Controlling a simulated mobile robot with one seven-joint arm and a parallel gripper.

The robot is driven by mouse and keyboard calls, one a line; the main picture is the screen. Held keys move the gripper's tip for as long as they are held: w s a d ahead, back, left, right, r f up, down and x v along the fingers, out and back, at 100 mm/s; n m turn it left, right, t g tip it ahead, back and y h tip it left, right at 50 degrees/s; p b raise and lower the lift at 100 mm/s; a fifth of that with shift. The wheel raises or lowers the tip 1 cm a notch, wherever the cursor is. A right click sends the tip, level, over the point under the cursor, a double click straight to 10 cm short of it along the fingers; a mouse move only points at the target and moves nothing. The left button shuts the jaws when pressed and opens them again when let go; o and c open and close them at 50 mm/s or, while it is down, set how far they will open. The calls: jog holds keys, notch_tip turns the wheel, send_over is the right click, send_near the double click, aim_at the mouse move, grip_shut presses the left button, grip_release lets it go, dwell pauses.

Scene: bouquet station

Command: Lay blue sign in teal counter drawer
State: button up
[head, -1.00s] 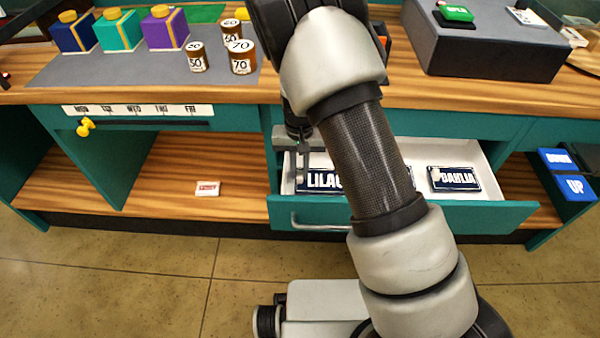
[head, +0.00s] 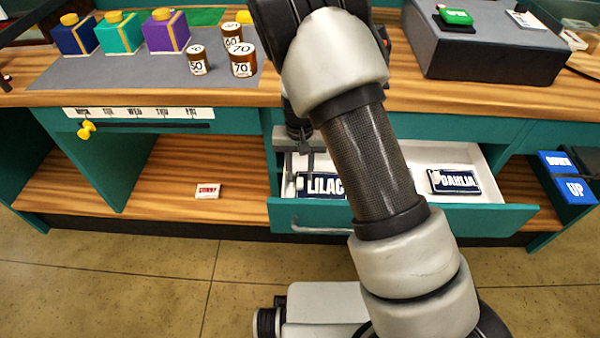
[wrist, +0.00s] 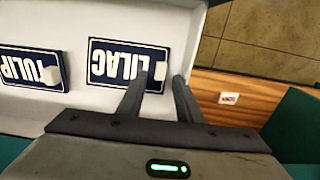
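The teal counter drawer (head: 440,216) is pulled open, and its white inside shows. The dark blue LILAC sign (head: 318,187) lies flat at its left end, partly behind my arm; it also shows in the wrist view (wrist: 112,74). One fingertip overlaps the end of the LILAC sign in the picture; contact cannot be told.
A small labelled box (head: 208,191) lies on the wooden lower shelf. The countertop holds coloured boxes (head: 166,32), several numbered cans (head: 242,60) and a dark grey block (head: 480,55).

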notch_tip(320, 180, up, 19)
jog(key=s+d+y+p, duration=0.1)
jog(key=s+d+p, duration=0.1)
jog(key=d, duration=0.1)
jog(key=s+d+r+t, duration=0.2)
jog(key=s+d+r, duration=0.1)
jog(key=s+r, duration=0.2)
jog(key=s+d+r+t, duration=0.1)
jog(key=s+d+r, duration=0.3)
jog(key=s, duration=0.5)
jog(key=s+d+r+t+h, duration=0.1)
jog(key=s+d+r+t, duration=0.1)
jog(key=s+d+r, duration=0.2)
jog(key=s+r, duration=0.3)
jog(key=shift+d+t, duration=0.2)
jog(key=shift+t, duration=0.1)
notch_tip(320, 180, up, 18)
jog(key=p, duration=1.8)
